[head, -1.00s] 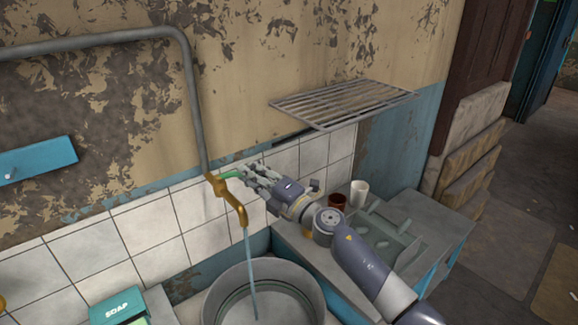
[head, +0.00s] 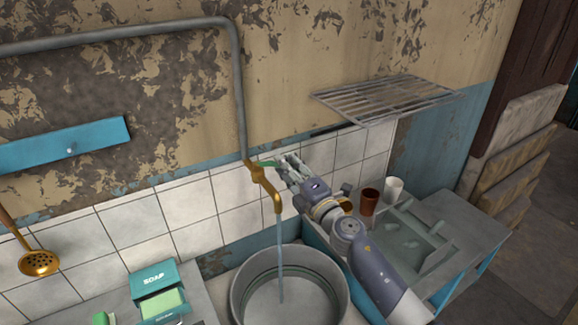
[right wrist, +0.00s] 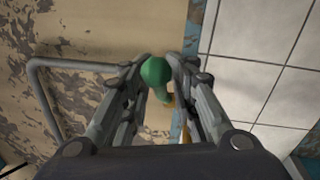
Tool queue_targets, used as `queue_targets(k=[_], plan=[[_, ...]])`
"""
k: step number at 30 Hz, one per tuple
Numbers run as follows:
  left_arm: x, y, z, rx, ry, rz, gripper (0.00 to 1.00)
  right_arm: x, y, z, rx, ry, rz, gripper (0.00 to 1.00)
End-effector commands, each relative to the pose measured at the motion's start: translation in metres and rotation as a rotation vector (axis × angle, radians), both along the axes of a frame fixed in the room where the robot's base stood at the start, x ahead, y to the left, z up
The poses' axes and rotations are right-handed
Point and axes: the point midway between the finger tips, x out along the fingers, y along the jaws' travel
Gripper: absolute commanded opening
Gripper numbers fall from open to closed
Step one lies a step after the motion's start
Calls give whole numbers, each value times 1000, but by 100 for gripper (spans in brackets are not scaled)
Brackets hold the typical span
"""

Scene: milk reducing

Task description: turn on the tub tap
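The brass tap (head: 262,186) hangs on the end of the grey wall pipe. A stream of water (head: 281,262) runs from its spout into the round grey tub (head: 240,295). The tap's green handle (head: 266,163) points right towards my right gripper (head: 283,168). In the right wrist view the green handle (right wrist: 157,76) sits between the fingertips of my right gripper (right wrist: 163,66), which are closed in on it from both sides. The handle hides part of the tap there. My left gripper is in neither view.
A wire rack (head: 385,98) juts from the wall above my right arm. A brown cup (head: 369,202) and a white cup (head: 394,188) stand on the counter at right. A soap box (head: 153,279) lies left of the tub, and a brass ladle (head: 38,262) hangs further left.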

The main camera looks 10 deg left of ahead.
Motion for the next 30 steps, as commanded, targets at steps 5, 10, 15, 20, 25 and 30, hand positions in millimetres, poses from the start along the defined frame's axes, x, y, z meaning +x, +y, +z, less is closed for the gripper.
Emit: queue_targets(k=[5, 10, 15, 20, 25, 30], plan=[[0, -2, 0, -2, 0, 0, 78, 0, 0, 0, 0, 0, -1, 32], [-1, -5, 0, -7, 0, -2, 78, 0, -1, 1, 1, -1, -1, 32], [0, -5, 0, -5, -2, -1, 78, -5, -9, 0, -2, -6, -3, 32], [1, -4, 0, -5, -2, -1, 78, -19, -23, -4, -4, -3, -2, 32], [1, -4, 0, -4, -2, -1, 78, -41, -43, -9, -3, -1, -1, 32], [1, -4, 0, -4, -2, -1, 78, -62, -64, -13, 0, 1, 0, 32]])
